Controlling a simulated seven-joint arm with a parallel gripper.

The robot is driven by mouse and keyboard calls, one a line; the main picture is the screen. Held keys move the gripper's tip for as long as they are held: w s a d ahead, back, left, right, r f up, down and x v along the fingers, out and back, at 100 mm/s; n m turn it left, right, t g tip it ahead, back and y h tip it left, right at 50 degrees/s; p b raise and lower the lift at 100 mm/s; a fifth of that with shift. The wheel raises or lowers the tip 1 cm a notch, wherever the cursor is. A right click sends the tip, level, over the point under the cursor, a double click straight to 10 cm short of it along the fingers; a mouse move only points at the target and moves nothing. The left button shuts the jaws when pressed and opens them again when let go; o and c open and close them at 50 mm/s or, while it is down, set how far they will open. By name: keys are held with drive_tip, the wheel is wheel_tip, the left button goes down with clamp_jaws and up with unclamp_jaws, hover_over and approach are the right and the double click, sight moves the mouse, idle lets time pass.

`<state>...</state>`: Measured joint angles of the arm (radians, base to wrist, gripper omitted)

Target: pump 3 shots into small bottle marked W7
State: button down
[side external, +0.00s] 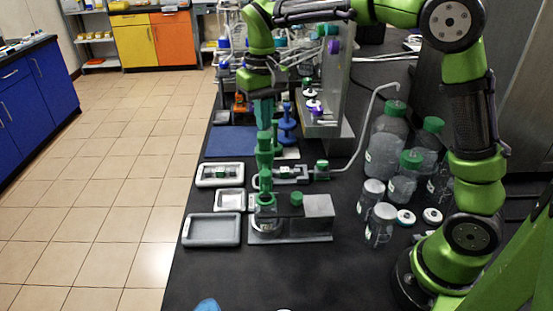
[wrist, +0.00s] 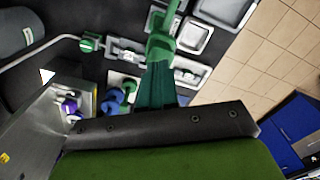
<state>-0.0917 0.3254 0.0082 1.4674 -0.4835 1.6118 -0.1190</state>
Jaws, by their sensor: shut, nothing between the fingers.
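My gripper (side external: 264,122) points straight down over the bench, its teal fingers shut with nothing between them. A green upright part (side external: 265,157), apparently the pump head, stands directly below the fingertips. It also shows beyond the fingers in the wrist view (wrist: 160,46). I cannot tell whether the fingers touch it. Below it, a small clear vessel (side external: 265,222) sits at the left end of a grey metal fixture (side external: 317,208). Small white-lidded bottles (side external: 371,194) (side external: 380,222) stand to the right. No W7 mark is readable.
Large green-capped bottles (side external: 388,135) stand at the right, with a bent tube (side external: 364,125) running toward the pump. Grey trays (side external: 211,230) lie at the left bench edge. Blue parts (side external: 287,128) and a metal stand (side external: 330,130) are behind. The front bench is mostly clear.

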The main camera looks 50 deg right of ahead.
drive_tip(key=shift+r, duration=3)
drive_tip(key=shift+s+f+t, duration=0.2)
drive_tip(key=shift+f, duration=0.4)
drive_tip(key=shift+s+f+t, duration=0.15)
drive_tip(key=shift+f+t, duration=0.05)
drive_tip(key=shift+f, duration=0.4)
drive_tip(key=s+f+m+t+y, duration=0.1)
drive_tip(key=s+t, duration=0.5)
drive_tip(key=s, duration=1.3)
drive_tip(key=shift+d+f+y, duration=0.45)
drive_tip(key=shift+f+y, duration=0.05)
drive_tip(key=shift+f, duration=0.05)
